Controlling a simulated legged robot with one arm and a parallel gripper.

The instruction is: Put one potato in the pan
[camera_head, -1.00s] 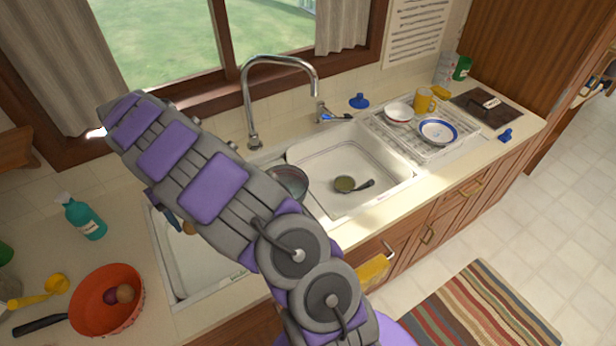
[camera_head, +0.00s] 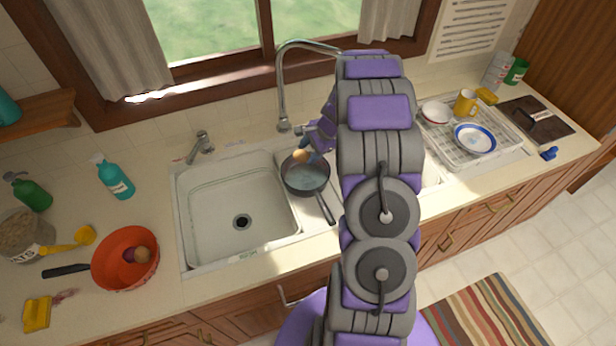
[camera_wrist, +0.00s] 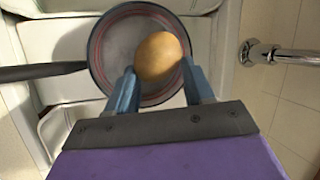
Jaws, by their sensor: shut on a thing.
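My gripper (camera_wrist: 160,85) is shut on a tan potato (camera_wrist: 158,57), held between its two blue fingertips. In the wrist view the potato overlaps the dark round pan (camera_wrist: 112,62), whose handle points left. In the head view the potato (camera_head: 301,156) shows at the far rim of the pan (camera_head: 306,180), which sits on the divider between the two sink basins. Whether the potato touches the pan I cannot tell. My arm hides much of the gripper in the head view.
The left basin (camera_head: 240,195) is empty; the right basin is mostly behind my arm. A tall faucet (camera_head: 283,95) rises behind the pan.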

